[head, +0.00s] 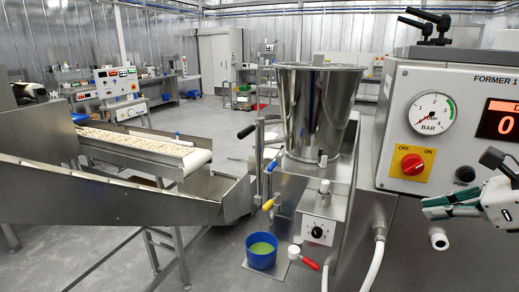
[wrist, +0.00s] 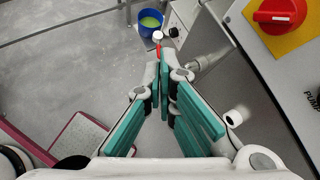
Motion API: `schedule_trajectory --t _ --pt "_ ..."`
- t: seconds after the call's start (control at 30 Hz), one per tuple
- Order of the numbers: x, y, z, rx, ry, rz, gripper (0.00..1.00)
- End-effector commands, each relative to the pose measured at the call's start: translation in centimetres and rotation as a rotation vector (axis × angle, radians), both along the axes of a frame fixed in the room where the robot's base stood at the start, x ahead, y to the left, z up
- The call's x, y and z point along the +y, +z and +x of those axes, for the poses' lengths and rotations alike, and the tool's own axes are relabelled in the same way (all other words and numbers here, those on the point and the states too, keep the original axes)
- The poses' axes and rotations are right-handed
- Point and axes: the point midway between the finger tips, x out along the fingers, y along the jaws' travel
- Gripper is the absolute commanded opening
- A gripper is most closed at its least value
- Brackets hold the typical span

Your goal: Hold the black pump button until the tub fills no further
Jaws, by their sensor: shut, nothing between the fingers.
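The black pump button (head: 465,174) sits on the grey FORMER 1 panel (head: 404,80), right of the red switch (head: 412,164) on its yellow OFF/ON plate. In the wrist view only a dark part of the button (wrist: 318,94) shows at the right edge, above the PUMP label. My gripper (head: 427,204) is shut and empty, below and left of the button, apart from it in the picture. In the wrist view its green-padded fingers (wrist: 163,58) meet and point toward the floor area by the tub. The blue tub (head: 261,262) holds pale green contents and also shows in the wrist view (wrist: 150,31).
A gauge (head: 431,113) and a red display (head: 498,120) showing 0 are on the panel. A steel hopper (head: 318,110) stands left of it. A conveyor (head: 150,145) is at left. A white pipe stub (head: 439,241) juts out below my gripper. Open floor lies behind.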

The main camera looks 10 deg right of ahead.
Motion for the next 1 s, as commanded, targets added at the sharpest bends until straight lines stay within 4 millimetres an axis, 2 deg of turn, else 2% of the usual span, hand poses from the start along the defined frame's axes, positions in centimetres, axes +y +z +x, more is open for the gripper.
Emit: schedule_trajectory --t 0.03,0.1,0.2,0.33,0.5,0.83,1.0 --pt "-2.3 -0.3 -0.2 -0.006 -0.106 0.073 0.00" --pt "-5.0 -0.5 -0.5 -0.020 -0.234 0.164 0.00" --pt "-8.0 -0.6 -1.1 -0.045 -0.372 0.265 0.00" --pt "-10.7 -0.7 -1.9 -0.070 -0.487 0.345 0.00" --pt "-11.9 -0.8 -2.4 -0.085 -0.542 0.387 0.00" --pt "-11.9 -0.8 -2.3 -0.085 -0.542 0.387 0.00" --pt "-12.3 -0.9 -1.6 -0.084 -0.541 0.386 0.00"
